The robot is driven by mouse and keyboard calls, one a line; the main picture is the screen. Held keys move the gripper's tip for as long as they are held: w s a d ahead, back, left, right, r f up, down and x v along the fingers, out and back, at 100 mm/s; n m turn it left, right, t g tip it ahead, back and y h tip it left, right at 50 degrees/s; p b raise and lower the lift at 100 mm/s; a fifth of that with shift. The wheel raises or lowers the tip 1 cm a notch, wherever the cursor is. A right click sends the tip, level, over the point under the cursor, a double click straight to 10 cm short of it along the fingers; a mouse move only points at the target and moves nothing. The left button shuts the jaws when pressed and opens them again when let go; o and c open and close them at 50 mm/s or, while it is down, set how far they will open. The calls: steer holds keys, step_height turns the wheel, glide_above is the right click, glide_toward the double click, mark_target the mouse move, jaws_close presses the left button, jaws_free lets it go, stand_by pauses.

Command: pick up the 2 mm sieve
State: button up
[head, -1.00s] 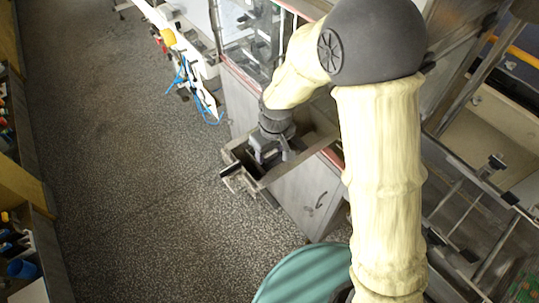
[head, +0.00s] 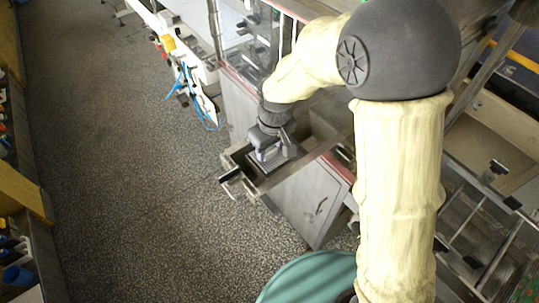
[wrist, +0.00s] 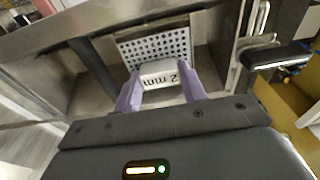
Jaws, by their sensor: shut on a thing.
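The 2 mm sieve shows in the wrist view as a perforated metal plate (wrist: 155,48) with a white block marked "2 mm" (wrist: 160,76) at its near edge. My gripper (wrist: 160,90) has its two purple fingers on either side of this block and is shut on it. In the head view my gripper (head: 262,153) is at the metal trough on the machine's front, with a dark plate just below it. I cannot tell whether the sieve touches the trough.
The metal trough (head: 236,160) has raised walls around the gripper. The machine's grey cabinet door (head: 312,200) is beside it. A round green top (head: 310,280) stands nearer. The speckled floor (head: 130,180) at left is clear. A black handle (wrist: 275,57) shows at right in the wrist view.

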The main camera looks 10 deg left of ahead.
mark_target(270, 150)
step_height(270, 150, up, 6)
steer(key=shift+r+b, duration=0.2)
steer(key=shift+b, duration=0.45)
steer(key=shift+r, duration=0.1)
